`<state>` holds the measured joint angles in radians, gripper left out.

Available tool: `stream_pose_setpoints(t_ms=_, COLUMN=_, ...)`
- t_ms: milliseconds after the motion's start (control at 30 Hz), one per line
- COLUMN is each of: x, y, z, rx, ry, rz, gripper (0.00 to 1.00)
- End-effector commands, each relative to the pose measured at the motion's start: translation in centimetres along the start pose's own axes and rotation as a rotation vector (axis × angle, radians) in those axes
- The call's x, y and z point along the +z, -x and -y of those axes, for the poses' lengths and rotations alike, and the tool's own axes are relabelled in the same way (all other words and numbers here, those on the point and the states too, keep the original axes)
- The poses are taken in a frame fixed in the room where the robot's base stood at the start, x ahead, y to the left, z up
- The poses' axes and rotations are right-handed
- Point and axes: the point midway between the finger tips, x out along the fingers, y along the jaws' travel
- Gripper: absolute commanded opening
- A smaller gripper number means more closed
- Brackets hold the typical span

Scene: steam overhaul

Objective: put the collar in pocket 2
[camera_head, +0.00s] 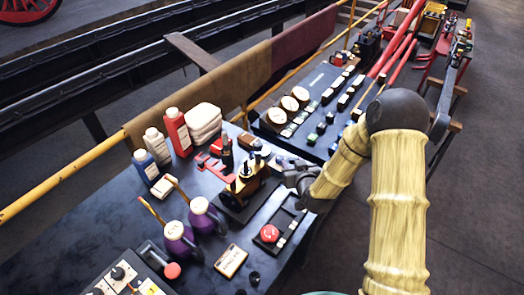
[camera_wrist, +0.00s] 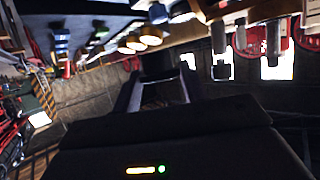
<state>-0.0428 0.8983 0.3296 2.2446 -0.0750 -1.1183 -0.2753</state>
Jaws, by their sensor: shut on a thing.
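My gripper (camera_wrist: 158,92) is shut on a dark piece (camera_wrist: 157,62), taken to be the collar, which shows between its fingertips in the wrist view. The piece is in shadow and its shape is hard to make out. In the head view my gripper (camera_head: 290,176) is over the right side of the dark bench, beside the brass-and-black machine (camera_head: 243,185), and the piece is hidden there. A narrow black tray (camera_head: 291,213) with a red round knob (camera_head: 270,233) lies just below my gripper. I cannot read any pocket number.
Two purple oil cans (camera_head: 178,236), bottles (camera_head: 178,132), white folded cloths (camera_head: 203,122) and a red clamp (camera_head: 214,167) crowd the bench. A label card (camera_head: 231,261) and a small black cylinder (camera_head: 253,278) lie in front. A panel of gauges (camera_head: 290,104) stands behind.

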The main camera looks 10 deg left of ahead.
Motion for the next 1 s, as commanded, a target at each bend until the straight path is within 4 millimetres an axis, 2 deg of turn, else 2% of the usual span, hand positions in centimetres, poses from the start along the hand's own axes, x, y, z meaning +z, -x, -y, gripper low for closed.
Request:
stream_pose_setpoints(t_ms=33, x=1.9, y=0.5, z=-2.3, rx=0.051, ry=-0.023, rz=0.009, gripper=0.14)
stream_pose_setpoints(t_ms=200, x=7.3, y=3.1, z=-9.0, rx=0.218, ry=-0.092, rz=0.009, gripper=0.14)
stream_pose_setpoints(t_ms=300, x=10.2, y=5.1, z=-12.2, rx=0.305, ry=-0.128, rz=0.008, gripper=0.14)
stream_pose_setpoints(t_ms=400, x=12.1, y=6.8, z=-14.3, rx=0.367, ry=-0.154, rz=0.004, gripper=0.14)
stream_pose_setpoints(t_ms=567, x=13.2, y=7.9, z=-15.6, rx=0.406, ry=-0.169, rz=-0.001, gripper=0.14)
stream_pose_setpoints(t_ms=1000, x=13.2, y=7.9, z=-15.6, rx=0.405, ry=-0.168, rz=-0.002, gripper=0.14)
